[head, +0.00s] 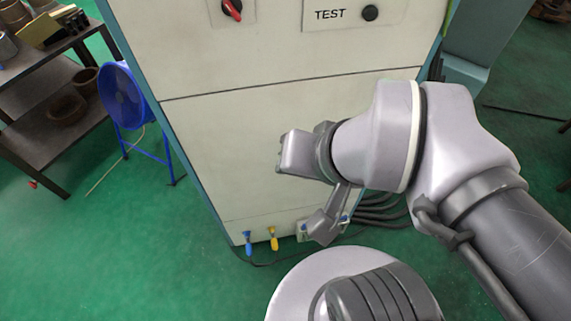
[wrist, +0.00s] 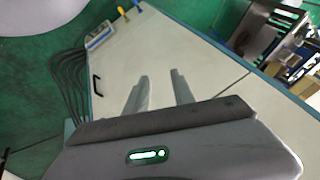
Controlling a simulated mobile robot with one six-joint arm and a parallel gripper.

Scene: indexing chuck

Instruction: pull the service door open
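The service door (head: 220,150) is the cream lower panel of the cabinet, below a dark horizontal seam. It looks shut, flush with the cabinet front. It also fills the middle of the wrist view (wrist: 200,65). A small black bar handle (wrist: 97,86) sits near the door's edge, left in the wrist view. In the head view my arm hides the handle. My gripper (head: 290,158) is in front of the door. In the wrist view its two fingers (wrist: 159,77) are spread apart with nothing between them, to the right of the handle and not touching it.
Above the door are a red switch (head: 232,8) and a panel marked TEST (head: 330,14). Blue and yellow plugs (head: 273,238) stand at the cabinet's foot, with dark hoses (head: 380,212) to the right. Green floor is open front left.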

